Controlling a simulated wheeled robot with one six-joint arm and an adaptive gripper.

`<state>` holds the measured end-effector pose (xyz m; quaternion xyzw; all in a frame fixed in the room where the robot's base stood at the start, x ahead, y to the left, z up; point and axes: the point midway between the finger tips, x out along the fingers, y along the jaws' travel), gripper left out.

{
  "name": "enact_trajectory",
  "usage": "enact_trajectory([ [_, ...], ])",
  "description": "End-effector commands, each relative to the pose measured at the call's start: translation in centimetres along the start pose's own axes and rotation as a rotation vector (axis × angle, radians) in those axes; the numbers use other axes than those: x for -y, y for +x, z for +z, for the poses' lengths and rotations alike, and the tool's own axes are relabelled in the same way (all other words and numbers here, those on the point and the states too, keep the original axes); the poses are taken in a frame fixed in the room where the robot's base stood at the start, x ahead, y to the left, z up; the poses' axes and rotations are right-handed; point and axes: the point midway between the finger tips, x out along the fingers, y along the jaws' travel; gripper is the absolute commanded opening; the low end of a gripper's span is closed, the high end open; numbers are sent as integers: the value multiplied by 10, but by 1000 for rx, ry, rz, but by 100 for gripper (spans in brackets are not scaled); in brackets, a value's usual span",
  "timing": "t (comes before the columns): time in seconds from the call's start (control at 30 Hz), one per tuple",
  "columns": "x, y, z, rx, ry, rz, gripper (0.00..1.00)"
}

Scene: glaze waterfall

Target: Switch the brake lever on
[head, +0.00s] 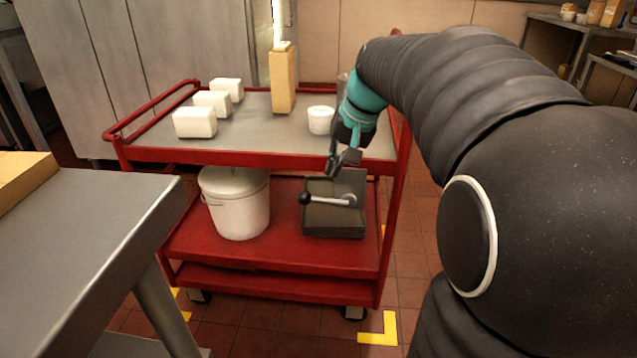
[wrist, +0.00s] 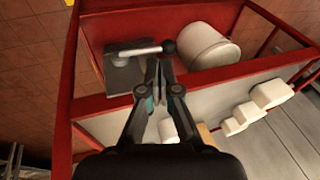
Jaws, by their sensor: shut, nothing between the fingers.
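The brake lever (head: 328,199) is a light metal bar with a black ball knob at its left end, mounted on a dark box (head: 335,222) on the lower shelf of a red cart. It lies roughly horizontal. In the wrist view the lever (wrist: 138,50) runs across its grey box (wrist: 126,73), with the knob (wrist: 169,47) at the right end. My gripper (head: 345,163) is in front of the cart's right part, above the lever. In the wrist view my gripper (wrist: 163,90) is shut and empty, its tips just below the knob. I cannot tell whether they touch it.
A white lidded pot (head: 237,203) stands left of the box. The cart's red upper shelf edge (head: 220,157) lies above the lever. White blocks (head: 195,122), a white cup (head: 321,120) and a tan block (head: 283,80) stand on top. A metal table (head: 90,230) is at left.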

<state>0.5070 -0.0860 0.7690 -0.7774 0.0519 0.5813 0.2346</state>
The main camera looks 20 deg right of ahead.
Motion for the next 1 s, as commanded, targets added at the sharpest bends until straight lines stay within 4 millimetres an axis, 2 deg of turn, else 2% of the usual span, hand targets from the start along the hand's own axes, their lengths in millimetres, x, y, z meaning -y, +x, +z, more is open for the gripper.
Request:
enact_trajectory([
  [0.03,7,-4,22,-14,-36,14,0],
  [0.23,12,-7,100,-68,-170,72,0],
  [0.4,5,-1,162,-119,-286,111,0],
  [0.5,-2,5,192,-148,-349,127,0],
  [0.7,-16,17,229,-188,-435,147,0],
  [1.0,-23,22,240,-201,-463,155,0],
])
